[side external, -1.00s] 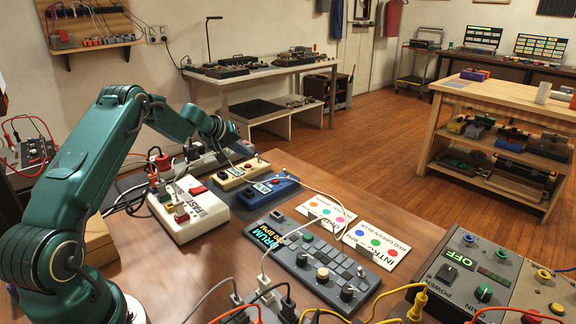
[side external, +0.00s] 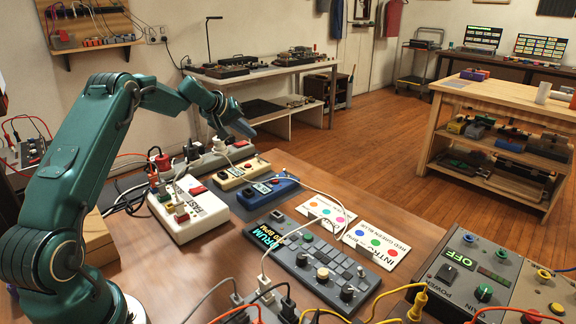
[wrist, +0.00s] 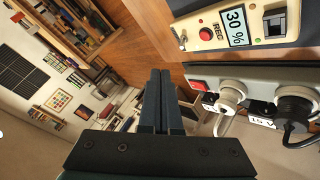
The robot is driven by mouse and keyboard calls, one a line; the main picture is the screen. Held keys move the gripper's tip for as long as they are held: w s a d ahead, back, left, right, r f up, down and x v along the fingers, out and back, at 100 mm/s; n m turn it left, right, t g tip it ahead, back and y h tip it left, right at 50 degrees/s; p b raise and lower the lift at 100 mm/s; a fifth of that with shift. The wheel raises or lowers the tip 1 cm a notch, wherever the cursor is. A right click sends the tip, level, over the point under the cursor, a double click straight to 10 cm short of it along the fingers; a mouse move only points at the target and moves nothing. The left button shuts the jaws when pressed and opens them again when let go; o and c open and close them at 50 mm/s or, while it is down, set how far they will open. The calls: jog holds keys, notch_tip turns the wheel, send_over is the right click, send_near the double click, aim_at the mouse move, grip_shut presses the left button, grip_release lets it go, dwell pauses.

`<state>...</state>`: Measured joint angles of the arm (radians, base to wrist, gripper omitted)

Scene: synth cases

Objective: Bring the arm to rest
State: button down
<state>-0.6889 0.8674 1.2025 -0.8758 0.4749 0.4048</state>
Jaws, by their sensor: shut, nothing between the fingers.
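My gripper (side external: 246,128) is shut and empty in the side view. It is raised above the back edge of the workbench (side external: 230,260), apart from the devices below it. In the wrist view, the two dark fingers of my gripper (wrist: 160,74) lie together with nothing between them. My green arm reaches up from the lower left, bends at the top and extends to the right.
A power strip (side external: 216,150) with plugs lies at the bench's back. It also shows in the wrist view (wrist: 262,92). A cream pedal (side external: 238,174), a blue pedal (side external: 268,193), a white box (side external: 186,222) and a drum machine (side external: 320,262) stand nearby, with loose cables.

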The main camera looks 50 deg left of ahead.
jog(key=w+d+r+m+t, duration=0.1)
jog(key=w+d+r+m, duration=0.1)
jog(key=d+r, duration=0.5)
jog(key=s+d+r+m+h, duration=0.25)
jog(key=s+d+r, duration=0.2)
jog(key=d, duration=0.35)
jog(key=s+d+r+m+h, duration=0.1)
jog(key=s+d+r+m, duration=0.3)
jog(key=d, duration=0.4)
jog(key=s+d+r, duration=0.1)
jog(key=s+d, duration=0.4)
jog(key=s, duration=0.1)
jog(key=s+d+f+m+g, duration=0.1)
jog(key=s+f+g, duration=0.1)
jog(key=s+f, duration=0.3)
jog(key=s+f+m+g+y, duration=0.1)
jog(key=s+f, duration=0.5)
jog(key=s, duration=0.6)
jog(key=shift+s+d+f+m+g, duration=0.15)
jog(key=shift+s+d+m+g, duration=0.15)
jog(key=shift+d+m+g, duration=0.15)
jog(key=shift+y, duration=0.25)
